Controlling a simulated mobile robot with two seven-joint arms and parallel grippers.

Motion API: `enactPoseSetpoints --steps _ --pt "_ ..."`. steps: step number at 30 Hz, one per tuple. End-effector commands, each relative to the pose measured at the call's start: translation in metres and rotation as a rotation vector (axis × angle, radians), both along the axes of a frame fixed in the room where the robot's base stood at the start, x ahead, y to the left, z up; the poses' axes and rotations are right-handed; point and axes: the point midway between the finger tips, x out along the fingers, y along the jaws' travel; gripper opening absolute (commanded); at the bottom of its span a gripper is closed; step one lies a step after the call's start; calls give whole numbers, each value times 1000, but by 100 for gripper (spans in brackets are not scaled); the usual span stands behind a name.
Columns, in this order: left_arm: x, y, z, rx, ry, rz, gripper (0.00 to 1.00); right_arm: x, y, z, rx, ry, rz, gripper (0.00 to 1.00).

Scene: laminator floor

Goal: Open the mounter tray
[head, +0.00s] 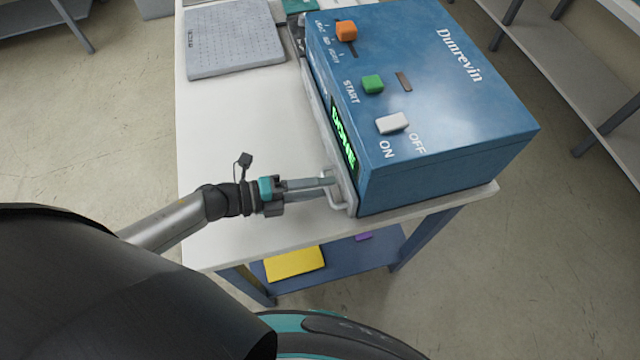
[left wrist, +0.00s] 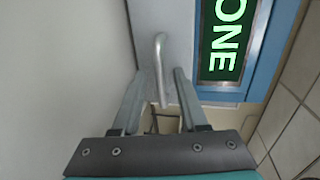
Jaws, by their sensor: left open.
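The mounter (head: 450,110) is a blue box marked "Dunrevin" on the white table, with a lit green "DONE" display (head: 343,137) on its side. The tray's grey front (head: 347,187) sits flush along that side, with a metal bar handle (head: 338,206) near its near end. The handle also shows in the left wrist view (left wrist: 161,60). My left gripper (head: 331,182) is open at the handle. In the left wrist view its fingers stand on either side of the bar, with gaps visible. My right gripper is not in view.
A grey perforated board (head: 235,40) lies at the back left. Orange, green (head: 372,84) and white controls are on the mounter's top. A yellow item (head: 295,264) lies on the lower shelf.

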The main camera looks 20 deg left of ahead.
Motion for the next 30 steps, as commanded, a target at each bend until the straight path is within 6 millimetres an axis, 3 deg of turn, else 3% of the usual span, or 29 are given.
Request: enactPoseSetpoints --steps 8,20,30 --pt "1 -2 0 0 0 0 43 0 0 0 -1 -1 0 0" --pt "1 -1 -1 1 1 0 0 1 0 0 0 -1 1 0" --pt "1 -1 -1 1 1 0 0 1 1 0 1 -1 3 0"
